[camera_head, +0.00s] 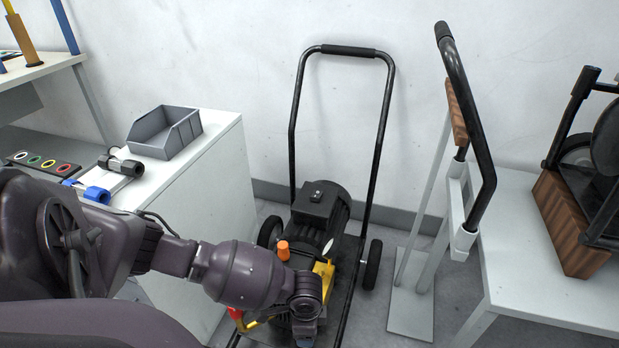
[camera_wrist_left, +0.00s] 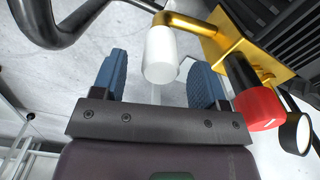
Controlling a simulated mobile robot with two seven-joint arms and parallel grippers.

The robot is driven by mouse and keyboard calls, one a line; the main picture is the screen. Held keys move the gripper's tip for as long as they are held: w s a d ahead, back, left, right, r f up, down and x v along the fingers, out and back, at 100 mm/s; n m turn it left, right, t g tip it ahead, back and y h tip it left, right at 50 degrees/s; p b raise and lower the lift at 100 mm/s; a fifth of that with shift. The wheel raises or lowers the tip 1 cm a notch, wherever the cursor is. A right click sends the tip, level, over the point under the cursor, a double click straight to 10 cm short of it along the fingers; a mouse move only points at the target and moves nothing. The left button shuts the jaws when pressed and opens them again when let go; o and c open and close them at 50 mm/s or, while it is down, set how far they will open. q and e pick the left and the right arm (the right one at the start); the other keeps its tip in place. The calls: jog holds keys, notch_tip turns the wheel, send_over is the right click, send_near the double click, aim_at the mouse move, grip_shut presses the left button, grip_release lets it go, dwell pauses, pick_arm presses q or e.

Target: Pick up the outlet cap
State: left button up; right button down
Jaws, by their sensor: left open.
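In the left wrist view, a white cylindrical cap (camera_wrist_left: 160,54), which looks like the outlet cap, sits on the end of a bent brass pipe (camera_wrist_left: 186,20). My left gripper (camera_wrist_left: 159,78) is open, with one blue finger on each side of the cap. Gaps show on both sides, and I cannot tell how deep the cap is between the fingers. In the head view my left arm reaches over the pressure washer (camera_head: 322,208), and its fingers and the white cap cannot be made out there. My right gripper is not in view.
A red cap (camera_wrist_left: 259,110) and a round gauge (camera_wrist_left: 298,133) are close to my right finger in the wrist view. An orange knob (camera_head: 283,250) and the washer's tall handle (camera_head: 294,125) stand near my arm. A grey bin (camera_head: 163,137) is on the left cabinet; a table (camera_head: 555,297) stands right.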

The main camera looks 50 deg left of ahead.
pick_arm(q)
notch_tip(320, 180, down, 3)
jog(key=shift+s+a+f+b, duration=0.1)
jog(key=shift+s+b, duration=0.05)
jog(key=shift+b, duration=0.3)
jog(key=c, duration=1)
